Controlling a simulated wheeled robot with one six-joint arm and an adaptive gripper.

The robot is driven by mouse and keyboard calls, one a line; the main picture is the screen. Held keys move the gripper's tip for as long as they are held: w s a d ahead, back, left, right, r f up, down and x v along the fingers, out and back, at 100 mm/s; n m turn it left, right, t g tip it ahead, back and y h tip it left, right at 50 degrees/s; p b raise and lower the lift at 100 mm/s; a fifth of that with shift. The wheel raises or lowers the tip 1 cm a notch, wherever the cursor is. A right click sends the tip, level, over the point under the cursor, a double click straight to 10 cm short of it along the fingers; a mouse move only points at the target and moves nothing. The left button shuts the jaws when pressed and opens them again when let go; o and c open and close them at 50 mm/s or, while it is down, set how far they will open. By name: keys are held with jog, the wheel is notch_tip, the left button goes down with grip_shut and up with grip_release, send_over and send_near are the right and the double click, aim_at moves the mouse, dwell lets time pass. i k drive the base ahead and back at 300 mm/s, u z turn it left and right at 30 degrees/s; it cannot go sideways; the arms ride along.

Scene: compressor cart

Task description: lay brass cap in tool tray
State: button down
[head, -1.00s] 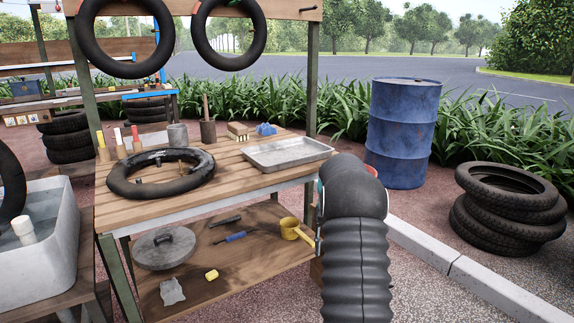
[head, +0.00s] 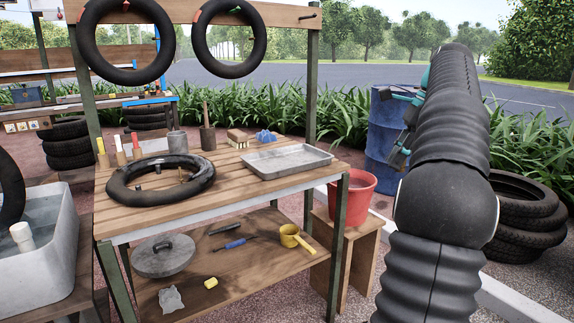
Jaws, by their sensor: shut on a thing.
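The tool tray (head: 287,163) is a shallow grey metal tray on the right end of the wooden bench top. It looks empty. My gripper (head: 392,122), dark with teal parts, is raised to the right of the tray, in front of the blue drum. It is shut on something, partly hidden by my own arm. The brass cap is too small or too hidden to make out at the fingers.
A black inner tube (head: 160,181) lies on the bench left of the tray. A red bucket (head: 352,190) stands on a wooden stool right of the bench. A blue drum (head: 381,150) stands beyond.

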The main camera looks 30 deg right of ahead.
aim_at(288, 163)
jog(key=i, duration=1)
